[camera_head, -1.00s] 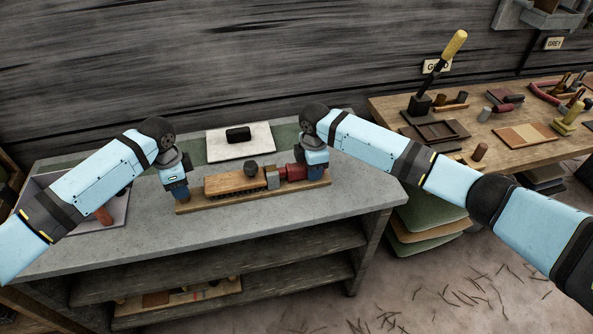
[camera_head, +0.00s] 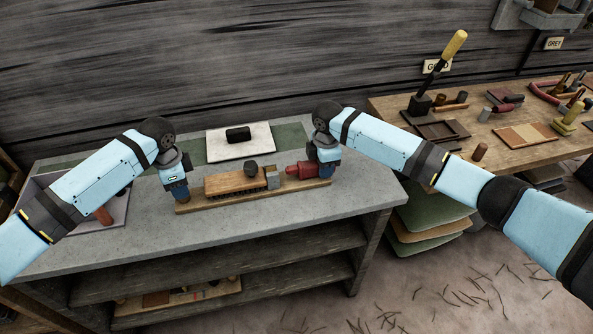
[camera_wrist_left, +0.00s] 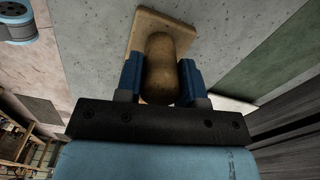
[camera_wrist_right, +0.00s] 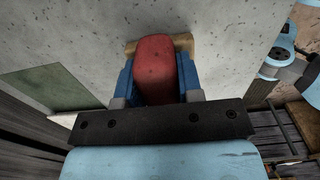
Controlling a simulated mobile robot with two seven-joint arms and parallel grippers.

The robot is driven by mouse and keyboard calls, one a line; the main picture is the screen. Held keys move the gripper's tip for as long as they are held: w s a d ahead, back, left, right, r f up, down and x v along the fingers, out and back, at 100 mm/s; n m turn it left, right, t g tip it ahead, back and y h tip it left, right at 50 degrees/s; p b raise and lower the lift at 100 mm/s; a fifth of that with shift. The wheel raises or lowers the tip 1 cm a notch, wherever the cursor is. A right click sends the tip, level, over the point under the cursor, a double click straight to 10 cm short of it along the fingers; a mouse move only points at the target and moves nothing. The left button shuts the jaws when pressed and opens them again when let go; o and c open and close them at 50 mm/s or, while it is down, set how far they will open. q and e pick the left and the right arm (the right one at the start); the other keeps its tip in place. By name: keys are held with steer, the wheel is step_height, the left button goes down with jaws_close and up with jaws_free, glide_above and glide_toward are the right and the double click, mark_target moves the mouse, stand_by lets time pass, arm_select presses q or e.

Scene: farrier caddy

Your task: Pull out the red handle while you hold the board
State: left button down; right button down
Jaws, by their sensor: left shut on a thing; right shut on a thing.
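The wooden board (camera_head: 240,201) lies lengthwise on the grey bench top, with a brown brush-like block and a grey block (camera_head: 273,176) on it. My left gripper (camera_head: 179,193) is at the board's left end. In the left wrist view its blue fingers are shut on a rounded brown wooden grip (camera_wrist_left: 165,68) standing on the board (camera_wrist_left: 146,22). The red handle (camera_head: 300,170) is at the board's right end, with a small gap between it and the grey block. My right gripper (camera_head: 325,171) is shut on it; the handle (camera_wrist_right: 155,68) fills the fingers in the right wrist view.
A white plate (camera_head: 222,151) with a black block lies behind the board. A grey tray (camera_head: 120,212) with an orange-brown piece is at the bench's left. A wooden table (camera_head: 395,108) with tools stands at the right. The bench front is clear.

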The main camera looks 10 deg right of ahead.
arm_select(q)
steer(key=shift+f, duration=0.15)
arm_select(e)
steer(key=shift+r, duration=4.25)
arm_select(q)
steer(key=c, duration=0.7)
jaws_free()
steer(key=shift+o, duration=0.2)
